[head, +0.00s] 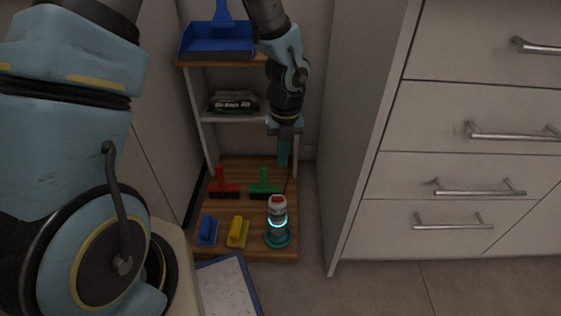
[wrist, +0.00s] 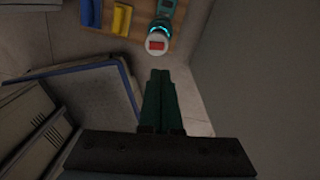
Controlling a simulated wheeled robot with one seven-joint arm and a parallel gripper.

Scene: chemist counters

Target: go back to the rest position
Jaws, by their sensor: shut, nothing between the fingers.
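My gripper (head: 284,152) hangs in front of the small shelf unit in the head view, fingers pointing down. In the wrist view its two green fingers (wrist: 160,82) are together with nothing between them. A white bottle with a red top (head: 277,207) stands below it on a teal base with a glowing ring (head: 278,236). In the wrist view the bottle (wrist: 157,41) shows just beyond the fingertips, and they look apart from it.
A blue dustpan (head: 217,42) sits on top. A drawer cabinet (head: 450,128) stands right. A blue-edged panel (head: 226,285) lies in front.

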